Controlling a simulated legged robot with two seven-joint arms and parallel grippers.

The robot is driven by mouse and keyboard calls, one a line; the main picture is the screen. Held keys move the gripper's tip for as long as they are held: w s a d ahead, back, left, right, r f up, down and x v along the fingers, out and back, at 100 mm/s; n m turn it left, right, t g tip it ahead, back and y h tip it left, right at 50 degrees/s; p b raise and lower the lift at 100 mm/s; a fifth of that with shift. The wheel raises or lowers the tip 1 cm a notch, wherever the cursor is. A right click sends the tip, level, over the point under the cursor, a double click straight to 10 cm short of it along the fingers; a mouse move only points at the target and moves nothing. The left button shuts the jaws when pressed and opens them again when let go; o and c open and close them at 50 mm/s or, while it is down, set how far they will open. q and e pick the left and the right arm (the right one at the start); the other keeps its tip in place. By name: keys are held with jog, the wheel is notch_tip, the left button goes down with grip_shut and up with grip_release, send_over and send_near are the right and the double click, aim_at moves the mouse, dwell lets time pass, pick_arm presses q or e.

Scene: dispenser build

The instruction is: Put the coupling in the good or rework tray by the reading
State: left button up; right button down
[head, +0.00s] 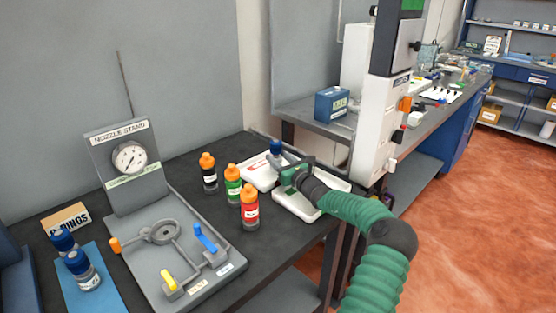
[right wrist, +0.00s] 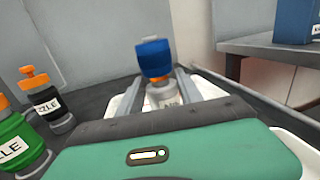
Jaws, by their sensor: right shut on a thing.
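My right gripper (head: 279,163) is shut on the coupling, a grey piece with a blue top (head: 276,147). In the right wrist view the coupling (right wrist: 160,92) stands fairly upright between the two fingers, with a little orange under its blue part. A white tray with red marks (head: 256,179) lies to the left of the gripper, and a second white tray (head: 297,207) lies under the gripper and wrist. Which is good and which rework I cannot read. The gauge (head: 129,158) on the nozzle stand (head: 103,141) is too small to read. My left gripper is not in view.
Black, green and red bottles (head: 250,208) with orange tops stand left of the trays. A grey fixture plate (head: 229,273) with clamps and a blue mat (head: 107,299) with blue-topped pieces lie further left. A white machine column (head: 376,130) rises beyond the trays.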

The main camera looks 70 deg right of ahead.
jog(key=shift+s+a+f, duration=0.1)
jog(key=shift+a+f, duration=0.05)
jog(key=shift+f, duration=0.65)
jog(key=c, duration=0.8)
grip_release()
jog(key=shift+f, duration=0.15)
jog(key=shift+a, duration=0.1)
jog(key=shift+r+p, duration=0.35)
jog(key=shift+r, duration=0.25)
jog(key=v, duration=0.3)
jog(key=p+v, duration=0.1)
jog(key=v, duration=0.3)
jog(key=r+v, duration=0.1)
jog(key=v, duration=0.3)
jog(key=shift+s, duration=0.1)
jog(key=shift+s+a, duration=0.15)
jog(key=shift+s, duration=0.15)
jog(key=shift+f, duration=0.1)
